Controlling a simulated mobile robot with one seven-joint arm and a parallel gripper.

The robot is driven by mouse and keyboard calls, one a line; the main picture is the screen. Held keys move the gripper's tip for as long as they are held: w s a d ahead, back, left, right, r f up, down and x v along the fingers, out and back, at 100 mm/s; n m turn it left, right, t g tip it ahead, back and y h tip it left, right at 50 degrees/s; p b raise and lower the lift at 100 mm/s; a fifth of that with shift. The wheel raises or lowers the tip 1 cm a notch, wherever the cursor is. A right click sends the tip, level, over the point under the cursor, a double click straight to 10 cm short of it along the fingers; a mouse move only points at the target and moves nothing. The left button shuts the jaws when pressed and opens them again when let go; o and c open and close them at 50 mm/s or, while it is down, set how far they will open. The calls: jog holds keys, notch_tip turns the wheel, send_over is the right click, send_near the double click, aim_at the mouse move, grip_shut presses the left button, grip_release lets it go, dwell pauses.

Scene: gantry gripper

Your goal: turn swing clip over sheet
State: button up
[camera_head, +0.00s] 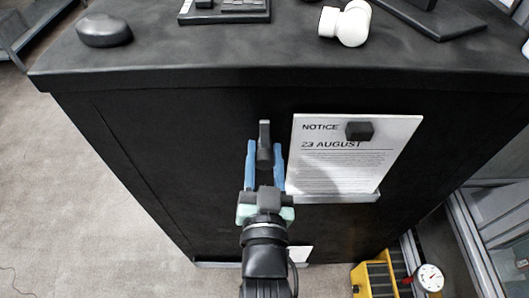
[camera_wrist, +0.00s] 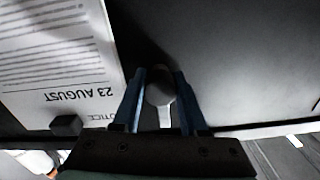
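The notice sheet (camera_head: 340,165), white and headed "23 AUGUST", stands against the front of the black cabinet with its lower edge in a grey ledge (camera_head: 345,197). The swing clip (camera_head: 264,138), a dark narrow bar, points upright on the cabinet front just left of the sheet, not across it. My gripper (camera_head: 265,158) has its two blue fingers on either side of the clip, with gaps visible. In the wrist view the clip's rounded end (camera_wrist: 160,90) lies between the open fingers, and the sheet (camera_wrist: 60,60) is at the left, upside down.
A small dark block (camera_head: 359,130) sits on the sheet's upper part. The cabinet top (camera_head: 200,45) holds a dark rounded object (camera_head: 104,30) and a white knobbed object (camera_head: 346,22). A yellow crate (camera_head: 375,278) and a round gauge (camera_head: 430,278) are at lower right.

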grip_shut()
dwell(1.0)
